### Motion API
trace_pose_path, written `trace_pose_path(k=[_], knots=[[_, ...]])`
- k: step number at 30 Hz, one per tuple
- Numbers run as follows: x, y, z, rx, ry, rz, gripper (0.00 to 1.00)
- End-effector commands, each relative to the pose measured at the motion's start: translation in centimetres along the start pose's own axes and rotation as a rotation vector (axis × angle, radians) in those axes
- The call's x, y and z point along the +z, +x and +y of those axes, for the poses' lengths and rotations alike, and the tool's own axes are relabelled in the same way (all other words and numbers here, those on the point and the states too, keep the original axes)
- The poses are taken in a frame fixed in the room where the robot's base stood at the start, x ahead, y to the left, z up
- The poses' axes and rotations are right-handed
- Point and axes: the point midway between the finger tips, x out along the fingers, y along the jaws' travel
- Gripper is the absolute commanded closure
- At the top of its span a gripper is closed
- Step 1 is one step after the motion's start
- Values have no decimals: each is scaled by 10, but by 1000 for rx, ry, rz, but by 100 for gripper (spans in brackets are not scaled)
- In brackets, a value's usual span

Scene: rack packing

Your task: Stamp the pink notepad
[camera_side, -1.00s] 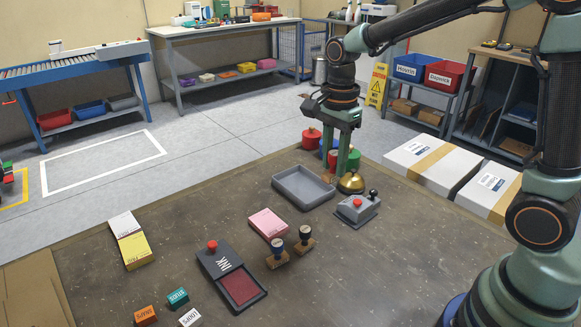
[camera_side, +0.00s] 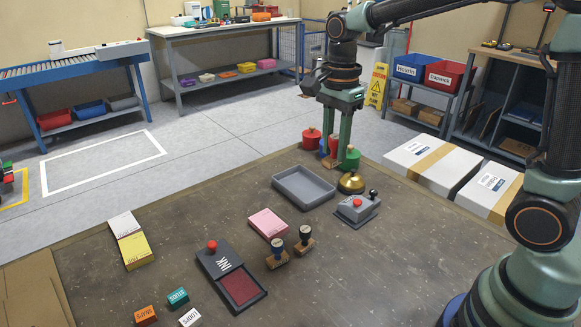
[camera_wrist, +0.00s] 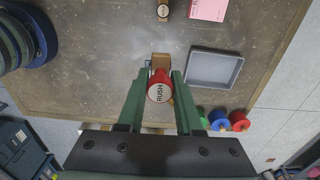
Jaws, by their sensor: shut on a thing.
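The pink notepad (camera_side: 268,223) lies flat on the table, left of centre; its edge also shows in the wrist view (camera_wrist: 207,10). The open ink pad (camera_side: 239,286), with a dark red surface, lies in front of it. My gripper (camera_side: 335,164) is raised at the table's far side, behind the grey tray. In the wrist view, my gripper (camera_wrist: 158,74) is shut on a red-knobbed stamp (camera_wrist: 160,88) marked RUSH, with a wooden block (camera_wrist: 160,60). The side view partly hides this stamp behind the fingers. Two dark-knobbed stamps (camera_side: 277,255) stand beside the notepad.
The empty grey tray (camera_side: 303,205), brass bell (camera_side: 351,184) and grey device with a red button (camera_side: 358,210) stand near my gripper. Red, blue and green lidded things (camera_side: 311,138) are close behind. Yellow pad (camera_side: 134,250) and small labelled blocks (camera_side: 177,297) lie left and front.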

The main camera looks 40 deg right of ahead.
Motion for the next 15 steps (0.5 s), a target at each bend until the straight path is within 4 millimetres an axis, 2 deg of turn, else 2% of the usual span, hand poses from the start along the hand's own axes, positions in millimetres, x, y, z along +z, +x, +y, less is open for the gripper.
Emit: trace_pose_path(k=[5,10,15], knots=[[28,13,-9,4,-96,0,100],[90,41,-21,8,-300,1,100],[158,73,-21,9,-513,1,100]])
